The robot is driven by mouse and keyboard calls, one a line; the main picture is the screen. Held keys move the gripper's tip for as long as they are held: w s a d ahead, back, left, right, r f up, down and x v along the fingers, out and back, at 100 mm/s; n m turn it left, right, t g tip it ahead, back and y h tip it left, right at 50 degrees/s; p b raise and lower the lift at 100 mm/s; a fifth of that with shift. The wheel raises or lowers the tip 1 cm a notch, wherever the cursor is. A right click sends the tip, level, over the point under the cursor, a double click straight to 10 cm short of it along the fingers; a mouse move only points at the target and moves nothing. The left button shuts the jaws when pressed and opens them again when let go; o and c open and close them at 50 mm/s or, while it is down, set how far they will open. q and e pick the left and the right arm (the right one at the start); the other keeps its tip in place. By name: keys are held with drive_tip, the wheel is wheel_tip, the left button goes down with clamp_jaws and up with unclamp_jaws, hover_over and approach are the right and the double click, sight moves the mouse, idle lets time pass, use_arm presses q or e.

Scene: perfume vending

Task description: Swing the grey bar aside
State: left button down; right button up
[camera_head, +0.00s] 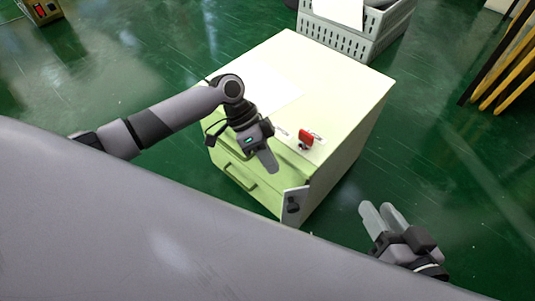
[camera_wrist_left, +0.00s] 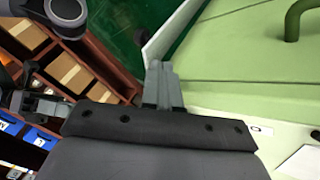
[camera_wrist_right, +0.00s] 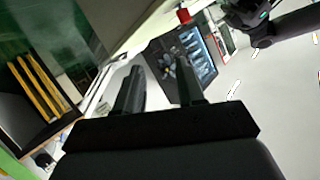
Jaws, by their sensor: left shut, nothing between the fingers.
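The grey bar (camera_head: 294,207) is a short pale plate with a dark knob at the front right corner of a light green cabinet (camera_head: 345,120). In the left wrist view the bar (camera_wrist_left: 172,36) stands out at an angle from the cabinet's green front. My left gripper (camera_head: 270,162) is shut and empty, over the cabinet's front edge. In the left wrist view its fingertips (camera_wrist_left: 162,68) are close to the bar's near end; I cannot tell whether they touch. My right gripper (camera_head: 379,208) is open and empty, to the right of the cabinet.
The cabinet front has a drawer with a green handle (camera_head: 240,176). A red part (camera_head: 306,139) and small labels sit on its top, with a white sheet (camera_head: 262,90) further back. A grey crate (camera_head: 345,35) stands behind.

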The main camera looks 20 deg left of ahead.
sight(290, 196)
use_arm(q)
drive_tip(key=b+x, duration=0.1)
drive_tip(key=x, duration=0.5)
drive_tip(key=shift+b, duration=0.3)
use_arm(e)
drive_tip(key=shift+d+f+n+t, duration=0.1)
drive_tip(key=shift+d+n+t, duration=0.2)
drive_tip(key=shift+d+t, duration=0.25)
